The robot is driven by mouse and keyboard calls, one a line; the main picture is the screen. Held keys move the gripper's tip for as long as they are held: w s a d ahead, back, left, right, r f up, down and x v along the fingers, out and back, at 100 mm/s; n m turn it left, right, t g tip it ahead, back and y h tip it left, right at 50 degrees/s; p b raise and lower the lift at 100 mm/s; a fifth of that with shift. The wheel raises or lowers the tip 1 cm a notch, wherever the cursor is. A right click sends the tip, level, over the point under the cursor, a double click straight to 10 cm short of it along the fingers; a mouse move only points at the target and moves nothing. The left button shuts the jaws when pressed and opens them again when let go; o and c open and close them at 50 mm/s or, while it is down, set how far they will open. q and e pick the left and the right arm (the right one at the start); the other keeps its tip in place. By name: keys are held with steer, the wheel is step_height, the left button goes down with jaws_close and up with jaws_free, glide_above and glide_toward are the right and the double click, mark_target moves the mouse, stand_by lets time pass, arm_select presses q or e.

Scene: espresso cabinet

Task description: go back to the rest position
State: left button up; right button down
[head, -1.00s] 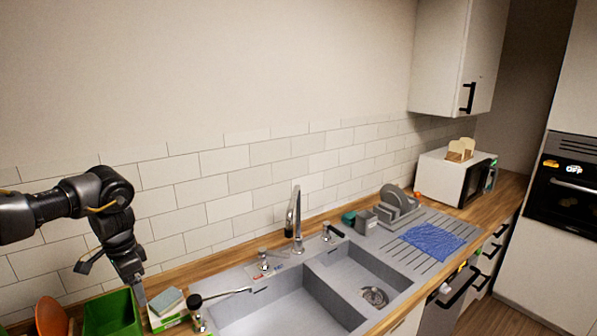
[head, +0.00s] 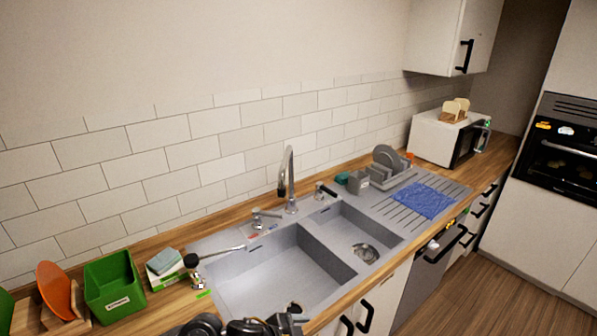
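My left arm shows as dark links at the bottom edge. What looks like my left gripper (head: 292,318) is at its right end, low in front of the sink cabinet. It is small and partly cut off by the frame, so I cannot tell whether it is open or shut. No held object shows there. My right gripper is not in view.
The grey double sink (head: 275,277) with its tap (head: 288,180) fills the middle of the wooden counter. At left stand a green bin (head: 114,287), an orange plate (head: 57,290) and a sponge (head: 164,261). A blue cloth (head: 422,200), dish rack (head: 389,178) and white microwave (head: 434,138) are at right.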

arm_select(q)
steer(key=s+a+f+n+g+y, duration=0.1)
steer(key=s+a+f+n+y, duration=0.25)
steer(key=s+a+n, duration=0.65)
steer(key=s+a+f+n+g+y, duration=0.15)
steer(key=s+a+n+y, duration=0.3)
steer(key=s+a, duration=1.05)
step_height(320, 180, down, 32)
steer(key=a+f+m+b, duration=0.1)
steer(key=a+b, duration=0.1)
steer(key=b, duration=0.5)
steer(key=s+a+f+g+b, duration=0.1)
steer(key=s+f+b, duration=0.2)
steer(key=s+f, duration=0.5)
steer(key=s+a+f+b, duration=0.1)
steer(key=s+f+b, duration=0.2)
steer(key=s+f, duration=0.5)
step_height(320, 180, down, 6)
steer(key=shift+a+f+g+y, duration=0.1)
steer(key=shift+a+g+y, duration=0.2)
steer(key=shift+g+y, duration=0.1)
